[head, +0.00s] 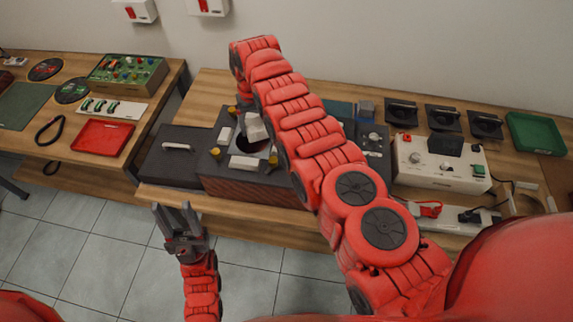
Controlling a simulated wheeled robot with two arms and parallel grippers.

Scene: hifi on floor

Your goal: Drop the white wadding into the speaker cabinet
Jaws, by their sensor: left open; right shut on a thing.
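The speaker cabinet (218,178) is a dark box with a reddish front, at the front of the middle bench, with a round opening in its top. A white block, which looks like the wadding (257,128), is over that opening; how far it is above or inside cannot be told. My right gripper (246,108) points down at the wadding and is shut on it, its fingers partly hidden by my arm. Other pale pieces (244,163) lie by the opening. My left gripper (176,218) is open and empty, in front of the bench, above the floor.
A dark panel with a handle (165,160) lies left of the cabinet. My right arm spans the bench, hiding part of it. A white instrument box (435,165), black clamps and a green tray (536,133) stand right. A red tray (103,138) is on the left bench.

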